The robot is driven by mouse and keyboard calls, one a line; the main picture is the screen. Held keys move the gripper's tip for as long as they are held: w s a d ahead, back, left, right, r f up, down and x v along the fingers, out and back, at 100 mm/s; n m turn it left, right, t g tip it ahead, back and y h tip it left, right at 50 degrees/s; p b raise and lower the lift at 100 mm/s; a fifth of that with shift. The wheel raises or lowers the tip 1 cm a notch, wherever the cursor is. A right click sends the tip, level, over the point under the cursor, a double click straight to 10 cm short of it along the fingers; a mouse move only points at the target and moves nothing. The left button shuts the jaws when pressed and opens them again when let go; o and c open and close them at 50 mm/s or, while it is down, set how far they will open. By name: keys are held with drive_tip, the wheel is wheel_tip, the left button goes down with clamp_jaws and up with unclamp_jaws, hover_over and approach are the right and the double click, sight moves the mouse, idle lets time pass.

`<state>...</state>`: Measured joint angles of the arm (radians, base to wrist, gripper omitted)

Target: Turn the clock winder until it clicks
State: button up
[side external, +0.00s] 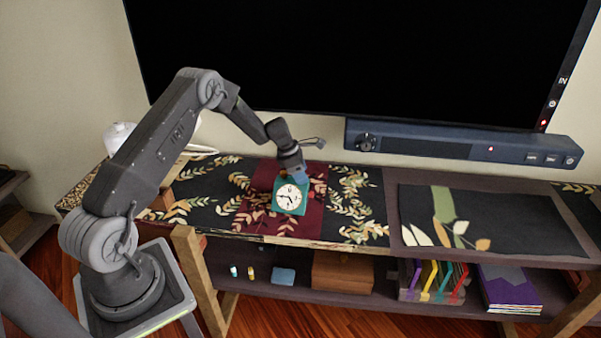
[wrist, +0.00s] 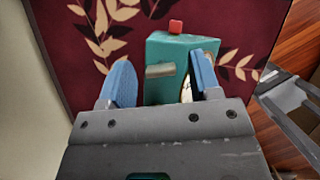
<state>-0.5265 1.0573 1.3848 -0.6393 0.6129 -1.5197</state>
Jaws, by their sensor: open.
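The clock (side external: 289,196) is a small teal box with a round white face, standing on the dark red part of the cloth runner. In the wrist view the clock (wrist: 178,55) shows its teal body, a red button (wrist: 176,26) on top and a sliver of the white face at right. The winder (wrist: 160,70) is a short brass-coloured bar sticking out of its side. My gripper (wrist: 162,78) is open, with one blue finger on each side of the winder and a gap visible on its left. In the side view my gripper (side external: 294,176) is at the clock's upper back and partly hides it.
The leaf-patterned runner (side external: 350,205) covers the shelf top around the clock. A large black screen (side external: 350,60) and a dark blue soundbar (side external: 460,145) stand behind. A wooden box (side external: 342,272) and several books (side external: 432,280) are on the lower shelf.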

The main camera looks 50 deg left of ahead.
drive_tip(key=c, duration=0.9)
drive_tip(key=m+g+h, duration=0.1)
drive_tip(key=m, duration=0.3)
drive_tip(key=shift+a+m, duration=0.1)
drive_tip(key=shift+m, duration=0.2)
drive_tip(key=m+g, duration=0.1)
drive_tip(key=m, duration=0.1)
drive_tip(key=m+g, duration=0.1)
drive_tip(key=m, duration=0.1)
drive_tip(key=shift+w+m+h, duration=0.1)
drive_tip(key=shift+m+h, duration=0.2)
drive_tip(key=shift+h, duration=0.1)
drive_tip(key=m+g, duration=0.1)
drive_tip(key=m, duration=0.3)
drive_tip(key=shift+f+m+g, duration=0.1)
drive_tip(key=shift+m+g, duration=0.2)
drive_tip(key=shift+g, duration=0.1)
drive_tip(key=shift+w+m+g+y, duration=0.1)
drive_tip(key=shift+m+g+y, duration=0.3)
drive_tip(key=shift+m, duration=1.2)
